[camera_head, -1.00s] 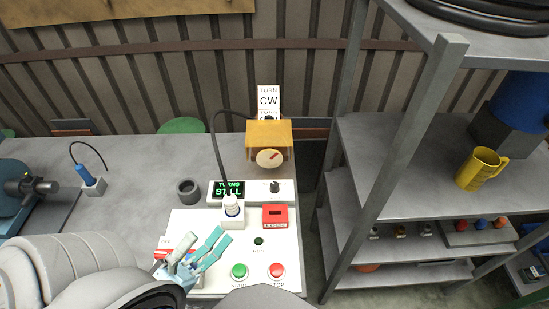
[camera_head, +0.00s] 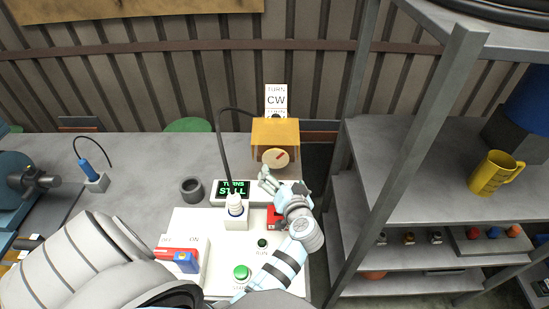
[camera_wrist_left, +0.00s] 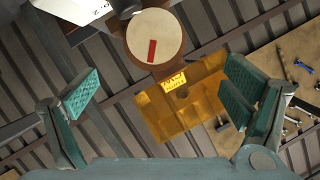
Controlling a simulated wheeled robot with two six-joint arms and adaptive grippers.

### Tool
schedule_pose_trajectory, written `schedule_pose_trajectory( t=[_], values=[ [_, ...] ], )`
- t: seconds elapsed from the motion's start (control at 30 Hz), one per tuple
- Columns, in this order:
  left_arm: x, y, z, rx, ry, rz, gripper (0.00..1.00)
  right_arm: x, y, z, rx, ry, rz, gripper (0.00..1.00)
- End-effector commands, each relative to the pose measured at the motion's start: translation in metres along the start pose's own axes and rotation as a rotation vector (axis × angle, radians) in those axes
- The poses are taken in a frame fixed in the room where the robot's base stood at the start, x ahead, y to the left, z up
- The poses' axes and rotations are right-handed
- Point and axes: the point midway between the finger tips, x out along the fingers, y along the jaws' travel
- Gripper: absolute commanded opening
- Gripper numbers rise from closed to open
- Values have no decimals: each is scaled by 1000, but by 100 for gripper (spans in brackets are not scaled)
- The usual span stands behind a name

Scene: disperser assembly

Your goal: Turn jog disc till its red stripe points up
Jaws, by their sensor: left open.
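The jog disc (camera_head: 275,158) is a cream round disc on the front of the orange housing (camera_head: 275,130). Its red stripe (camera_head: 280,155) points to the upper right in the head view. The disc (camera_wrist_left: 150,30) and its stripe (camera_wrist_left: 152,50) also show at the top of the left wrist view. My left gripper (camera_head: 267,181) is just below the disc in the head view, apart from it. In the left wrist view its teal finger pads (camera_wrist_left: 165,97) are spread wide with nothing between them. My right gripper is not in view.
A "TURN CW" sign (camera_head: 276,100) stands behind the housing. A grey ring (camera_head: 191,190) is left; a shelf post (camera_head: 405,150) is right.

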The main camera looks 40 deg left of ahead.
Motion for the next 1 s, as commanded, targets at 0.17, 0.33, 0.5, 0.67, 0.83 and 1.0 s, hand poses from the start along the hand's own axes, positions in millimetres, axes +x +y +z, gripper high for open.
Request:
schedule_pose_trajectory(
  t=[0.17,0.33,0.5,0.67,0.83,1.0],
  values=[
    [18,10,0,39,-10,28,94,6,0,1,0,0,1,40],
    [65,10,3,39,-9,23,94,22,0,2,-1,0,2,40],
    [108,12,4,38,-10,23,94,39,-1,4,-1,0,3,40],
    [133,12,4,37,-11,24,94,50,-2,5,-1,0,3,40],
    [143,11,2,35,-12,24,94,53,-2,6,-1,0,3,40],
    [143,10,1,36,-12,24,94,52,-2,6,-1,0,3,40]
  ],
)
